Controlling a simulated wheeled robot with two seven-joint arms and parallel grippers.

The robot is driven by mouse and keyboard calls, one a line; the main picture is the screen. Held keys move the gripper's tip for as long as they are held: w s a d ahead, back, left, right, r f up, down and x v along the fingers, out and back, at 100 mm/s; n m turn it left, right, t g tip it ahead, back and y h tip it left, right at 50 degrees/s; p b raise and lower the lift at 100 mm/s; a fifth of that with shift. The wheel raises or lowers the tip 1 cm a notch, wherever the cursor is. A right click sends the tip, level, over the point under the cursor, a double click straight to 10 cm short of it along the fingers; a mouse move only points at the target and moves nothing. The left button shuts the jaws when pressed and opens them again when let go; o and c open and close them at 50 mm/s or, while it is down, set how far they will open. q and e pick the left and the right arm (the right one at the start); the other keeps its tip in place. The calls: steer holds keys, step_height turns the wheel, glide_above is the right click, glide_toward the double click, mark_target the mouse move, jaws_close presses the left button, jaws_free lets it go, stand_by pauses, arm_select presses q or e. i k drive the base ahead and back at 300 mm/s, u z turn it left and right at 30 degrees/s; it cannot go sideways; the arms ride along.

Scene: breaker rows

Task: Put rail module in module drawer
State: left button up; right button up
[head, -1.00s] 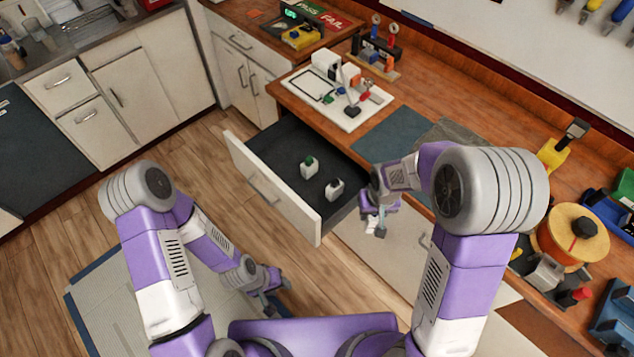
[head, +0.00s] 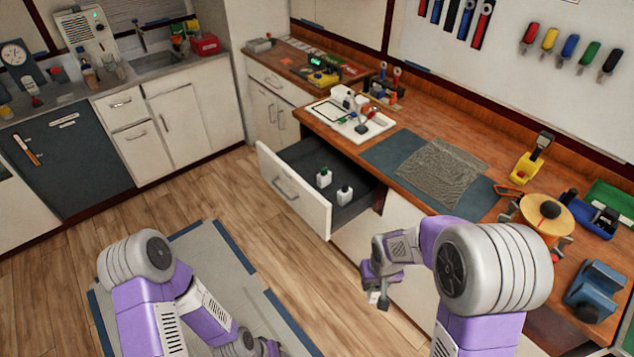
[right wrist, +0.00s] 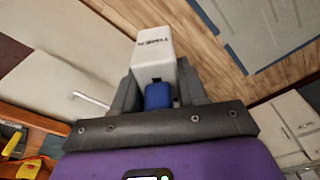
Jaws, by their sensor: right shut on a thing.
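The module drawer (head: 292,193) is pulled open under the wooden counter. Two small white modules stand apart on its dark floor, one with a green top (head: 324,178) and one with a dark top (head: 344,195). My right gripper (head: 379,299) is outside the drawer, to the right of and nearer than its front corner. It is shut on a white rail module with a blue part (right wrist: 155,60), which shows between the fingers in the right wrist view. My left gripper (head: 268,348) is low at the bottom edge, and its fingers are too unclear to read.
A white tray (head: 378,125) with parts and a dark mat (head: 390,158) lie on the counter above the drawer. An orange spool (head: 545,217) and a blue tool (head: 595,290) stand at the right. Open floor lies left of the drawer.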

mark_target(306, 168)
steer(key=u, duration=0.85)
steer(key=i, duration=1.3)
steer(key=u, duration=0.35)
steer(key=i, duration=1.45)
steer(key=z, duration=1.5)
steer(key=i, duration=0.55)
steer(key=z, duration=0.45)
